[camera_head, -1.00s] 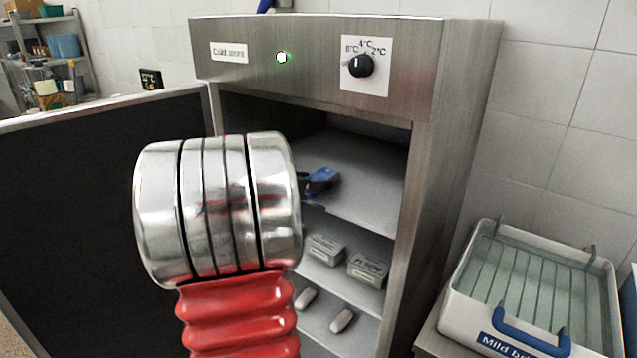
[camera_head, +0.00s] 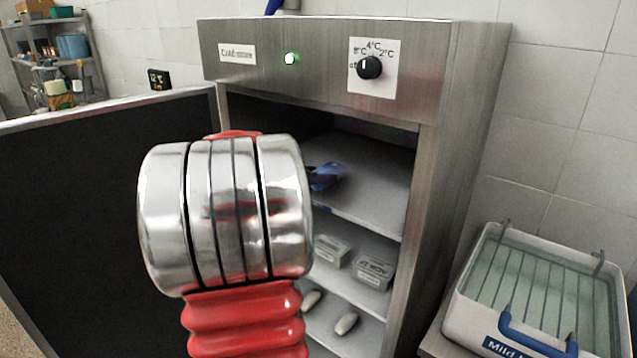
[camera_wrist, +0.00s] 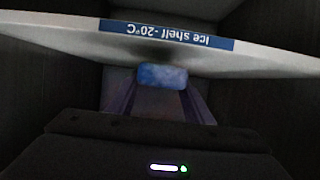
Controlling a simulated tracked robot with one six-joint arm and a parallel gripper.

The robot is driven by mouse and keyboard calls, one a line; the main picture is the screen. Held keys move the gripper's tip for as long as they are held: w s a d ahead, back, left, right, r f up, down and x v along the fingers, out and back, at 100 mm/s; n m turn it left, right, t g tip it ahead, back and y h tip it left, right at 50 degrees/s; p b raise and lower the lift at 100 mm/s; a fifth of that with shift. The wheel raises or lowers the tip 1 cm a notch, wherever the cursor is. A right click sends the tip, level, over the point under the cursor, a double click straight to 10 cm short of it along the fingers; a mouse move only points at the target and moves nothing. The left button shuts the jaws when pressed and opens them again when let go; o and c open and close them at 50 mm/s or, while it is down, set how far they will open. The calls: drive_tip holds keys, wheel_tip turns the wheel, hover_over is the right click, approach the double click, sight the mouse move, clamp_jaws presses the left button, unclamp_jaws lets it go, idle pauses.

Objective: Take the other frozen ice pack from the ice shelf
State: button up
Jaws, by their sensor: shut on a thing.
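A blue ice pack (camera_wrist: 162,77) shows in the wrist view between the two fingers of my gripper (camera_wrist: 160,97), which is shut on it. The pack is just past the shelf edge with the upside-down label "Ice shelf -20°C" (camera_wrist: 166,36). In the head view a blue shape (camera_head: 325,176) shows at the upper shelf (camera_head: 370,190) of the open cold store (camera_head: 320,60). My arm covers its left part, and I cannot tell there how much is pack and how much is finger. The wrist view is dark.
Two labelled boxes (camera_head: 373,271) stand on the shelf below, with two pale oblong things (camera_head: 346,324) under them. The open door (camera_head: 100,190) is at the left. A tub with a blue handle and a wire rack (camera_head: 550,290) stands at the right.

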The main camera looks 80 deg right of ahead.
wheel_tip(320, 180, up, 8)
drive_tip(key=shift+f, duration=0.1)
drive_tip(key=shift+s, duration=0.1)
idle(0.7)
